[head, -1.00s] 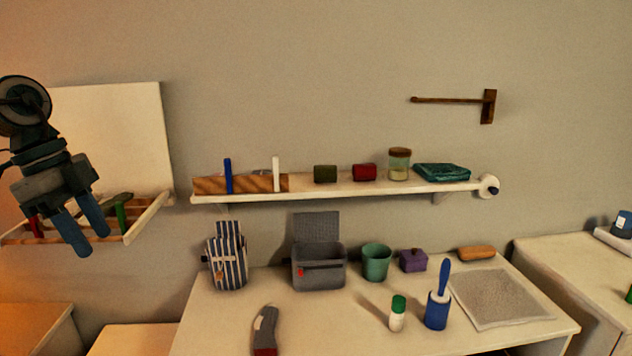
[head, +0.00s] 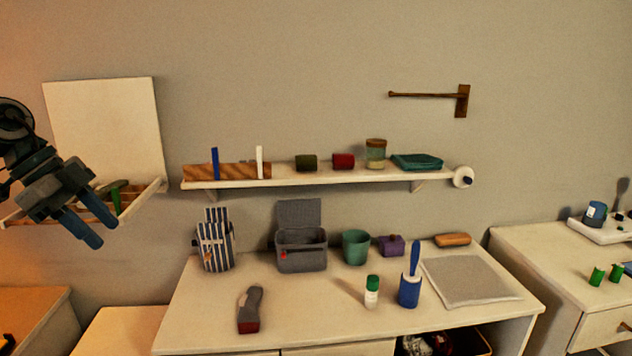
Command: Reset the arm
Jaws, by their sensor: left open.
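My left gripper (head: 92,229) hangs at the left of the head view, its two blue fingers pointing down and to the right. The fingers are apart with nothing between them. It is in front of a wall-mounted wooden tray (head: 146,197) and hides part of it. It is left of the white table (head: 200,318) and touches nothing that I can see. My right gripper is not in view.
A wall shelf (head: 330,180) holds several small items. A white cabinet (head: 520,255) stands at right.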

